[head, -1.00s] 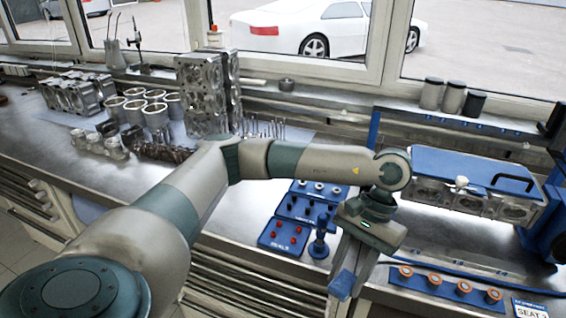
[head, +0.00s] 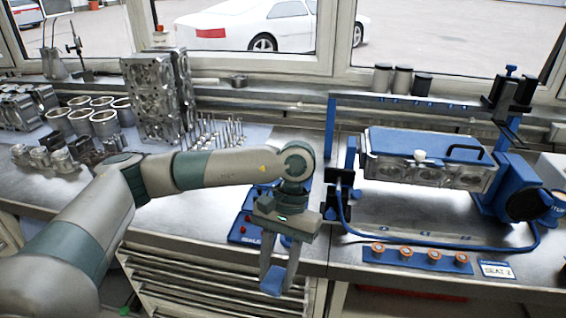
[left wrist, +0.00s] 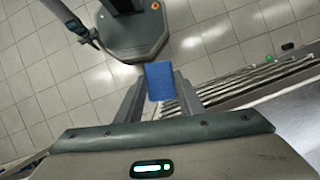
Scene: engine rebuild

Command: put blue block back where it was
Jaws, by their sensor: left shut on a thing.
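The blue block (head: 272,281) is held between the fingertips of my left gripper (head: 278,268), in front of the bench's front edge and above the drawer fronts. In the left wrist view the blue block (left wrist: 160,80) sits between the two grey fingers of my left gripper (left wrist: 158,92), with tiled floor behind it. My left gripper is shut on it. The blue tray with pegs and red pieces (head: 243,230) lies on the bench behind the gripper, and my arm hides much of it.
An engine block in a blue stand (head: 430,162) is on the right of the bench. A blue strip with several copper-coloured rings (head: 405,257) lies before it, beside a "SEAT 2" card (head: 496,269). Cylinder heads (head: 155,98) and liners (head: 97,122) stand at left.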

